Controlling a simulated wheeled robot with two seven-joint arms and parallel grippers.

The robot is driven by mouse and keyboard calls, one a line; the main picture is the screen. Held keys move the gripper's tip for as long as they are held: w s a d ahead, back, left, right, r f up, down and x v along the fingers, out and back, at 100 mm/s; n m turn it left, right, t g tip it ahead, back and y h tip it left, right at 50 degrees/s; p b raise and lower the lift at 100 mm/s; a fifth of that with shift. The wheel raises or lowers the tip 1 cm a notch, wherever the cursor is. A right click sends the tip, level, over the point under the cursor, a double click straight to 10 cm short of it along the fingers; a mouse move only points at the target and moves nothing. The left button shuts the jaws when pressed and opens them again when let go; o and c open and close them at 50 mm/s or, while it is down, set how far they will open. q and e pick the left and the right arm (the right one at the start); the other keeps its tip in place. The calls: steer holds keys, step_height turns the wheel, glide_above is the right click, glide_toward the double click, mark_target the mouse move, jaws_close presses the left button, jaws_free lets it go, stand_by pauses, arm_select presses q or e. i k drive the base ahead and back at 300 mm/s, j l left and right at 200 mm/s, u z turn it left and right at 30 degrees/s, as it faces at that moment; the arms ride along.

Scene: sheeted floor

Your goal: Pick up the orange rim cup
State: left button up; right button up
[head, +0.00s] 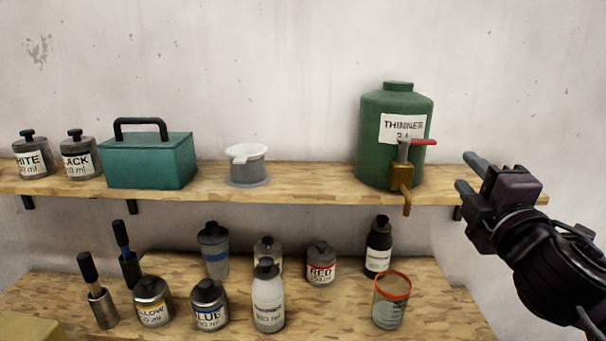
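The orange rim cup (390,302) is a clear cup with an orange rim. It stands upright on the lower wooden bench at the right, in front of a dark bottle. My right gripper (467,172) is up and to the right of the cup, near the right end of the upper shelf. Its two fingers are apart, with nothing seen between them, and it is not touching the cup. My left gripper is not in the head view.
A green thinner tank (395,150) with a brass tap (401,178) and red handle stands on the upper shelf (310,178), above the cup. A dark bottle (378,246) stands behind the cup. Several paint jars, including a red-labelled jar (320,264), and a grey squeeze bottle (268,297) stand to its left.

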mark_target(393, 289)
steer(key=k+l, duration=0.3)
steer(key=l, duration=0.15)
steer(key=k+l, duration=0.65)
steer(key=l, duration=0.25)
